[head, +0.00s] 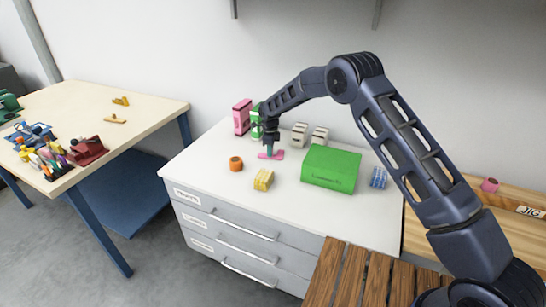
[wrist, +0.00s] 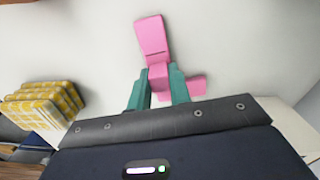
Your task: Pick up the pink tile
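The pink tile (head: 277,155) is at the white top of the drawer cabinet, directly below my gripper (head: 268,151). In the wrist view the pink tile (wrist: 153,40) shows as a flat strip with a small raised block between my gripper's teal fingers (wrist: 159,80). The fingers meet both sides of the block with no gap that I can see, so my gripper looks shut on it. Another part of the pink shows to the right of the right finger. The tile looks level with the top; I cannot tell whether it touches it.
A pink box (head: 242,117) and a partly hidden green one stand behind. An orange round piece (head: 236,164), a yellow patterned block (head: 263,180) and a large green box (head: 331,168) stand nearer. Two pale blocks (head: 300,133) are at the back. The cabinet's left front is clear.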

